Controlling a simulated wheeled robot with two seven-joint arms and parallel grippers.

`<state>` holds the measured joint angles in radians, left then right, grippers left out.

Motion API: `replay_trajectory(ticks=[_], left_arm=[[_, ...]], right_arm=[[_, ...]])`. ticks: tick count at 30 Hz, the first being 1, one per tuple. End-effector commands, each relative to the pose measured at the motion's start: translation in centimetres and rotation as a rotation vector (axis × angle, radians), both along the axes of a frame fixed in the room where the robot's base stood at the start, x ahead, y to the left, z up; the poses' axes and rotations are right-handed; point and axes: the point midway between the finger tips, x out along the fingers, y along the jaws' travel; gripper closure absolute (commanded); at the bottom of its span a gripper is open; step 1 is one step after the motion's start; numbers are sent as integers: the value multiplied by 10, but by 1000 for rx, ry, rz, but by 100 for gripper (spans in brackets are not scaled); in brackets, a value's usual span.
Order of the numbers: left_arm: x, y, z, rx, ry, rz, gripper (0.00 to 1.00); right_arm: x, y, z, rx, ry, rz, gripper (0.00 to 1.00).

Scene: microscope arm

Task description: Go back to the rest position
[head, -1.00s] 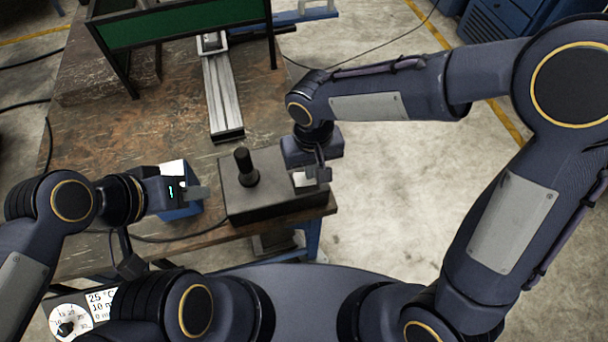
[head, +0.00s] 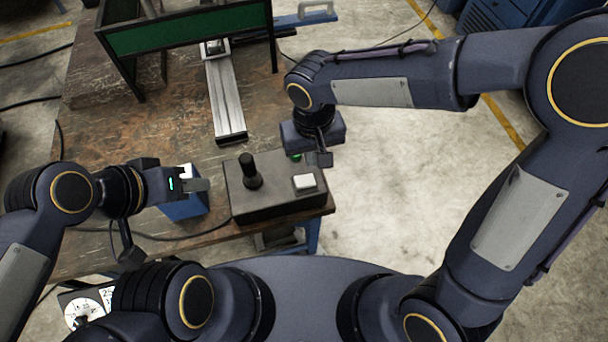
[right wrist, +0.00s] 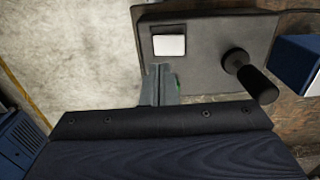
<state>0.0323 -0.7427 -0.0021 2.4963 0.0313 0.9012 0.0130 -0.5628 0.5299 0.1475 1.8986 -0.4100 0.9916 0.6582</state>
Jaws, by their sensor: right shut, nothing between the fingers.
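My right gripper (head: 322,158) is at the back right edge of a dark control box (head: 238,206) in the head view. It is shut and empty, clear of the white button (head: 305,181). In the right wrist view, its fingers (right wrist: 160,84) show together beside the box, below the white button (right wrist: 169,45). My left gripper (head: 203,185) reaches in from the left over a blue block (head: 184,209), left of the box. Its fingers look like one grey piece from above, so I cannot tell whether they are open.
A black joystick (head: 249,171) stands up from the box. A metal rail (head: 225,100) and a green-panelled frame (head: 190,33) are farther back on the worn table (head: 110,120). A small green spot (head: 296,157) shows by my right gripper. Bare floor lies right of the table.

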Motion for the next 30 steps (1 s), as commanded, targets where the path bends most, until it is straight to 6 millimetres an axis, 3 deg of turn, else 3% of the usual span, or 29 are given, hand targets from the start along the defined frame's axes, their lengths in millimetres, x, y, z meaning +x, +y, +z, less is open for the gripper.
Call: replay_trajectory(ticks=[14, 17, 23, 30], left_arm=[[0, 0, -1, 0, 0, 0, 64], [0, 0, -1, 0, 0, 0, 64], [0, 0, -1, 0, 0, 0, 64], [0, 0, -1, 0, 0, 0, 64]], right_arm=[[0, 0, 0, 1, 0, -1, 100], [1, -8, 5, 12, -5, -13, 100], [-3, -62, 37, 99, -40, -99, 100], [-35, -140, 69, 239, -127, -235, 100]])
